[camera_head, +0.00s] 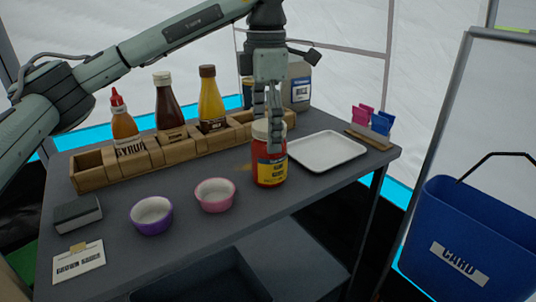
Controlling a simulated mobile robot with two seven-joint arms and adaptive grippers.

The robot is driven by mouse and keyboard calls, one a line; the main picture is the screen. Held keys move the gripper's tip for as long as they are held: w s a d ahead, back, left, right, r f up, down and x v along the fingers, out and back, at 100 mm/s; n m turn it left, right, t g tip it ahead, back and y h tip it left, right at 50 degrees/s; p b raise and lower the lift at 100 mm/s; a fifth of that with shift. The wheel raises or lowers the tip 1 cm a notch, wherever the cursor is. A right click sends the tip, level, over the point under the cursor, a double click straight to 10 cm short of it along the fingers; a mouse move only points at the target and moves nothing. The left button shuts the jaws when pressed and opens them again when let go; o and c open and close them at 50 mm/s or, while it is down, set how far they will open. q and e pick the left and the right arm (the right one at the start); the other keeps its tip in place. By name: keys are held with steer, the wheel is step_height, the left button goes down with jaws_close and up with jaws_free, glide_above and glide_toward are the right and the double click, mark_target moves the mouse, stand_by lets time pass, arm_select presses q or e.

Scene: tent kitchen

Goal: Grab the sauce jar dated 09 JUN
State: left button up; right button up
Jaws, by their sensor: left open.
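A red jar (267,180) with a pale lid and a yellow and dark label stands upright on the grey table, near its middle. The label's print is too small for me to read a date. My left gripper (271,132) points down at this jar and is open. One finger hangs in front of the lid and upper right side; the other is partly hidden, so I cannot tell whether either touches. Another container (248,90) with a dark and yellow label stands at the back, partly hidden by the gripper. My right gripper is not in view.
A wooden rack (90,177) holds a syrup bottle (124,126), a brown bottle (168,106) and a yellow bottle (210,103). A white tray (327,151) lies right of the jar. Purple (152,224) and pink (214,204) bowls stand left. A blue bin (475,230) is at right.

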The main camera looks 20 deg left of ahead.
mark_target(269, 155)
arm_select(q)
steer(key=f, duration=0.6)
steer(key=shift+w+d, duration=0.15)
steer(key=shift+w, duration=0.15)
steer(key=shift+r, duration=0.1)
steer(key=c, duration=1.9)
